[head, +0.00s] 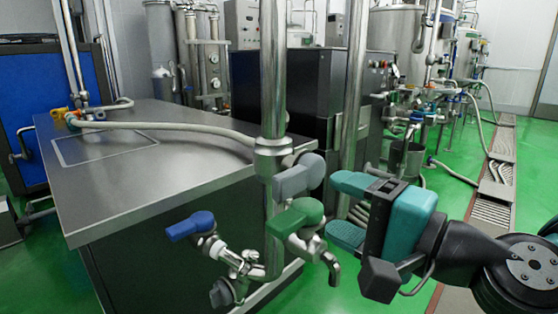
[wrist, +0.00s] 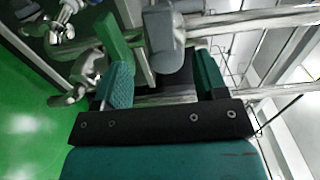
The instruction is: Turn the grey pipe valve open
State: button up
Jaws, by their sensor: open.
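The grey pipe valve's handle (head: 298,177) sits on the upright steel pipe, above and beside a green valve handle (head: 298,217). My gripper (head: 336,208) is open and empty, just right of both handles in the head view. Its upper finger is about level with the grey handle, its lower finger lower than the green one. In the wrist view the grey handle (wrist: 165,42) shows ahead, between the two fingers of my gripper (wrist: 163,75) in the picture. The green handle (wrist: 115,45) is beyond the left finger. I cannot tell if anything touches.
A blue-handled valve (head: 190,226) sticks out at the lower left of the same pipe (head: 273,80). A steel table (head: 150,180) with a hose (head: 190,127) stands behind. A second upright pipe (head: 352,90) rises behind my gripper. Green floor is open at the right.

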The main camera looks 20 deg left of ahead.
aim_at(293, 186)
jog(key=p+x, duration=0.2)
jog(key=x, duration=0.1)
jog(key=p+x, duration=0.2)
jog(key=x, duration=0.1)
jog(key=p+x, duration=0.3)
jog(key=x, duration=0.1)
jog(key=shift+r, duration=0.3)
jog(key=shift+w+a+f+p, duration=0.15)
jog(key=shift+a+p, duration=0.05)
jog(key=shift+a, duration=0.15)
jog(key=shift+w+a+f+p, duration=0.1)
jog(key=shift+w+a+p, duration=0.1)
jog(key=shift+a, duration=0.15)
